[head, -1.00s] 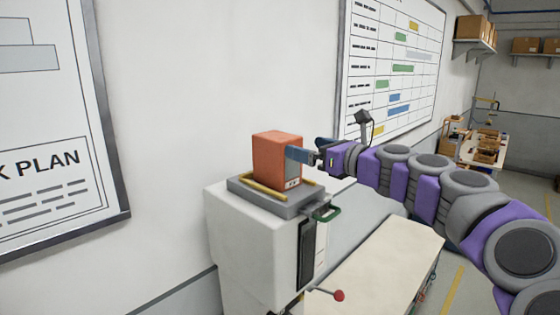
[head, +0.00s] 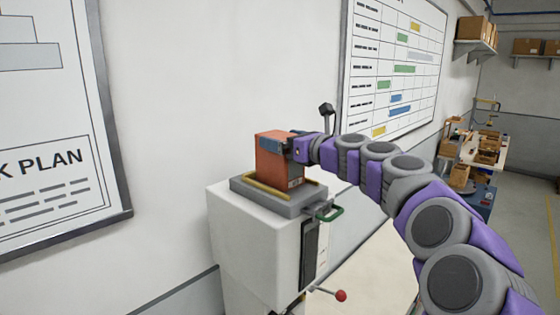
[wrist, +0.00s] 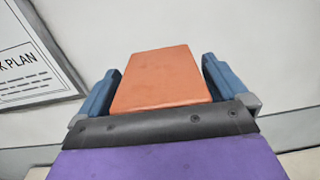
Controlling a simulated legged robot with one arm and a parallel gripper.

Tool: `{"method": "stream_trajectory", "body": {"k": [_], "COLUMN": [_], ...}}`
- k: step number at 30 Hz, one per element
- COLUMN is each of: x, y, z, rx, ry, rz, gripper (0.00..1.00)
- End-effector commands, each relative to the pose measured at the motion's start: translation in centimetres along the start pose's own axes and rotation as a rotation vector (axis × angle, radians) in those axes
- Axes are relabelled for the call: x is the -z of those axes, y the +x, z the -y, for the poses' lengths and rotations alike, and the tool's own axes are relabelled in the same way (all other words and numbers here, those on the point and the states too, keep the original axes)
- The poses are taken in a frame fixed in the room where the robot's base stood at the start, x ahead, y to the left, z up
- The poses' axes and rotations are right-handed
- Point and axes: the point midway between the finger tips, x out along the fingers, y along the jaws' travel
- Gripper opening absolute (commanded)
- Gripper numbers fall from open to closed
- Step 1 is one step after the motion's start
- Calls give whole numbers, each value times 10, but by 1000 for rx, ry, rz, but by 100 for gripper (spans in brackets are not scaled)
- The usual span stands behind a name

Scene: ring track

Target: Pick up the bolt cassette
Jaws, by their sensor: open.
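The bolt cassette (head: 272,160) is an orange-red box standing upright on a grey tray with yellow rails (head: 250,194), on top of a white cabinet. In the wrist view the cassette's orange top (wrist: 160,80) lies between the two blue fingers of my gripper (wrist: 160,85). The fingers are spread, one on each side, with a narrow gap showing at each side. In the head view my gripper (head: 290,146) is at the cassette's right and upper part. The far finger is mostly hidden by the cassette.
The white cabinet (head: 250,240) stands against the wall and has a green handle (head: 329,213) and a lever with a red knob (head: 341,296). A pale worktop (head: 370,270) lies to its right. Wall boards hang behind, and a cluttered bench (head: 485,150) is far right.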

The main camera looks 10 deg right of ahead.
Motion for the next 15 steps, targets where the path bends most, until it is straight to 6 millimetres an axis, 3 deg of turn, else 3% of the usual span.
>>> {"method": "stream_trajectory", "body": {"k": [3,15], "x": [0,1], "y": [-1,0], "z": [1,2], "rx": [0,1], "ry": [0,1], "rz": [0,-1], "gripper": [98,60]}}
